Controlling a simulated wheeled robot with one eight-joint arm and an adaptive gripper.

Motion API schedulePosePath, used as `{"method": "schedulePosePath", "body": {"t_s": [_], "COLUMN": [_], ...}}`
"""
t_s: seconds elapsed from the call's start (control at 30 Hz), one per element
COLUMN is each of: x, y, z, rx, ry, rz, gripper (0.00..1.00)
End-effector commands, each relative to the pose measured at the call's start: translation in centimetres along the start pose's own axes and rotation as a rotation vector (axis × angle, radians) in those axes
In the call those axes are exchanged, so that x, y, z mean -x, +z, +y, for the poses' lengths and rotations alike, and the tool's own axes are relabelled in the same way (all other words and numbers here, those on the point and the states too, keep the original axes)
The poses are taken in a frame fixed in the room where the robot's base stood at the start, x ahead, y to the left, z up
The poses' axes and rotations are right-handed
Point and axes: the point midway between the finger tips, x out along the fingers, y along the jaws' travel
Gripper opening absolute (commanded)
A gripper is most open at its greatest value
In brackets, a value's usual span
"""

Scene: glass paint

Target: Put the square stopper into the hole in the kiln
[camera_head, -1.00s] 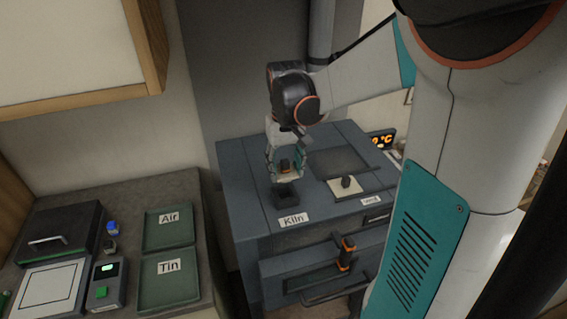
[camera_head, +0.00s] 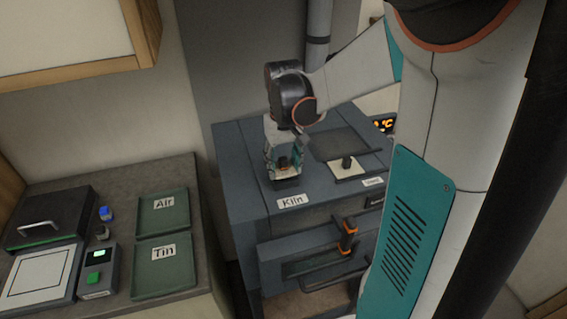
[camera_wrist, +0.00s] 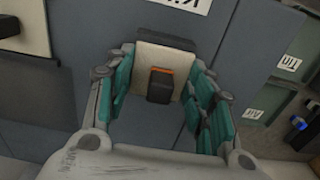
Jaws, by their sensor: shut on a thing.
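The square stopper is a beige plate with a dark, orange-banded knob (camera_wrist: 160,84). My gripper (camera_head: 283,166) is shut on the stopper, which shows between the fingers in the wrist view. It points down over the kiln (camera_head: 250,190), just behind the "Kiln" label. The dark square hole collar (camera_head: 287,184) lies directly under the fingertips; its dark edge also shows past the plate in the wrist view (camera_wrist: 166,39). The stopper is at or just above the collar. I cannot tell whether it is seated, because the fingers and plate hide the opening.
A second beige plate with a dark knob (camera_head: 348,168) lies on the kiln top to the right, beside a dark recessed panel (camera_head: 338,145). The kiln front has an orange-banded handle (camera_head: 348,236). Green "Air" (camera_head: 163,212) and "Tin" (camera_head: 163,266) trays lie on the left counter.

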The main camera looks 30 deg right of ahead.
Motion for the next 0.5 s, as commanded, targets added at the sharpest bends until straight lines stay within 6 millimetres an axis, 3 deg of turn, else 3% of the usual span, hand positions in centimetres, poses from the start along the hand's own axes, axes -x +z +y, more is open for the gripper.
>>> {"method": "schedulePosePath", "body": {"t_s": [0.5], "x": [-0.37], "y": [0.02], "z": [0.00], "rx": [0.000], "ry": [0.000], "rz": [0.000], "gripper": [0.25]}}
